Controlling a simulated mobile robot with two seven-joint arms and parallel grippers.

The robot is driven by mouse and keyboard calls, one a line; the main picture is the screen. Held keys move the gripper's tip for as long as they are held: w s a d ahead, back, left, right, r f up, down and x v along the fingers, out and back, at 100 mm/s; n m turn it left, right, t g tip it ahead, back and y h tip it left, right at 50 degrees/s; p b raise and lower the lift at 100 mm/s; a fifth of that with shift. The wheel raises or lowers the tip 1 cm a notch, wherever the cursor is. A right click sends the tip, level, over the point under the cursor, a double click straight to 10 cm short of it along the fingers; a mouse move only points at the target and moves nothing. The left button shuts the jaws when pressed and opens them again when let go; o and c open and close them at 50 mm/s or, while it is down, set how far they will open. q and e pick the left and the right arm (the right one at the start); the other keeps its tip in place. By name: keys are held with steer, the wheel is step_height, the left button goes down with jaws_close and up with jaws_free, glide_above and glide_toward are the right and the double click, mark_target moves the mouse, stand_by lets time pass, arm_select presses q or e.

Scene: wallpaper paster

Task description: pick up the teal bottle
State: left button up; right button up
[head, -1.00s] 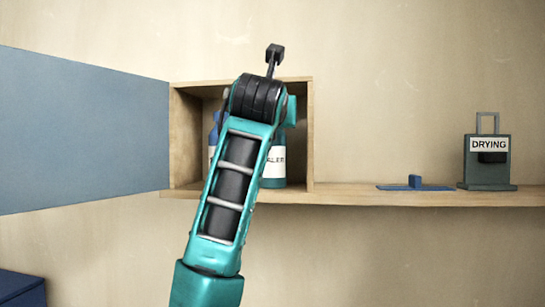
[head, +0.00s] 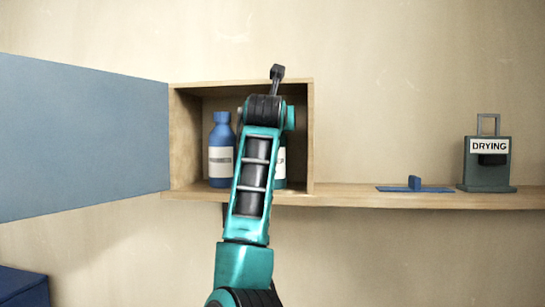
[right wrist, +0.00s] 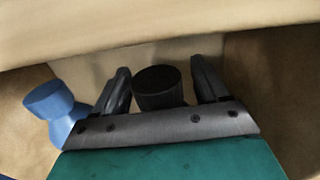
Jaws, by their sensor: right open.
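The teal bottle (head: 281,182) stands upright inside the open wooden cabinet, mostly hidden behind my right arm in the head view; a strip of its white label shows. In the right wrist view, a round dark cap (right wrist: 158,90), apparently this bottle's, lies between the two fingers of my right gripper (right wrist: 162,82). The fingers are open, with gaps to the cap on both sides. In the head view the fingers are hidden behind my arm. My left gripper is in neither view.
A blue bottle (head: 221,150) stands left of the teal one; it also shows in the wrist view (right wrist: 57,112). The wooden cabinet (head: 186,140) has its blue door (head: 80,135) swung open left. Right along the shelf (head: 350,196) are a blue flat tool (head: 415,186) and a DRYING stand (head: 487,165).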

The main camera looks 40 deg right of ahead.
steer(key=shift+c, duration=0.4)
jaws_close()
